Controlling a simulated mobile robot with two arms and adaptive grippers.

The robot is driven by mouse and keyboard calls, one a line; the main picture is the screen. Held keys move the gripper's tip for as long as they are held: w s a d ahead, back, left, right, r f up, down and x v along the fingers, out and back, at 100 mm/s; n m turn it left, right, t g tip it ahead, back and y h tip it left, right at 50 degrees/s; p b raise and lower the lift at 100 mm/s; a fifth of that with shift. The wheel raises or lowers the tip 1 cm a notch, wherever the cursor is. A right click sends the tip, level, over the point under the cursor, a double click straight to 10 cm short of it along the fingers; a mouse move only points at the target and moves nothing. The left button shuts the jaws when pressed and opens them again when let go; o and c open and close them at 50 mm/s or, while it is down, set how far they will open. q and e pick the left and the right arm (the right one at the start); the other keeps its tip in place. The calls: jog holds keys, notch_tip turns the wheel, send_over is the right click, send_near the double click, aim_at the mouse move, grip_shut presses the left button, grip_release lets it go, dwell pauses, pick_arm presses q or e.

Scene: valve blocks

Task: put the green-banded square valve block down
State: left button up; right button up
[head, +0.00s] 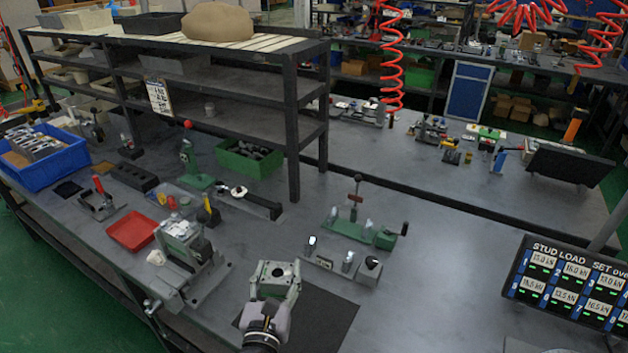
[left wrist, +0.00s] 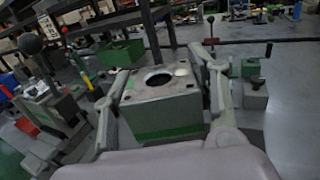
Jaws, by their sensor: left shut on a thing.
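The green-banded square valve block (head: 275,270) is grey with a round hole in its top. In the left wrist view the block (left wrist: 160,104) shows a green band low on its near face. My left gripper (head: 274,284) is shut on it, one finger along each side, as the left wrist view also shows (left wrist: 163,80). The block is upright over the far left part of a dark mat (head: 324,318). I cannot tell whether its underside touches anything. My right gripper is not in view.
A grey fixture (head: 187,262) stands left of the block. A green clamp fixture (head: 362,229) with small metal parts stands behind it to the right. A display board (head: 570,283) is at the right. The mat's right part and the bench beyond are clear.

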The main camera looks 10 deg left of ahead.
pick_arm(q)
jog(key=s+b, duration=0.1)
jog(key=s, duration=0.1)
jog(key=s+a+f+b, duration=0.1)
jog(key=s, duration=0.1)
jog(key=s+a+b, duration=0.1)
jog(key=s, duration=0.1)
jog(key=shift+s+a+f, duration=0.1)
jog(key=shift+s+f, duration=0.15)
jog(key=shift+s, duration=0.15)
jog(key=h+b, duration=0.1)
jog(key=b, duration=0.1)
send_near(263, 289)
jog(key=s+a+r, duration=0.1)
jog(key=a+r, duration=0.1)
jog(key=shift+s+d+f+m, duration=0.1)
jog(key=shift+s+d+m, duration=0.1)
jog(key=shift+m, duration=0.1)
jog(key=shift+w+d, duration=0.1)
jog(key=shift+w, duration=0.05)
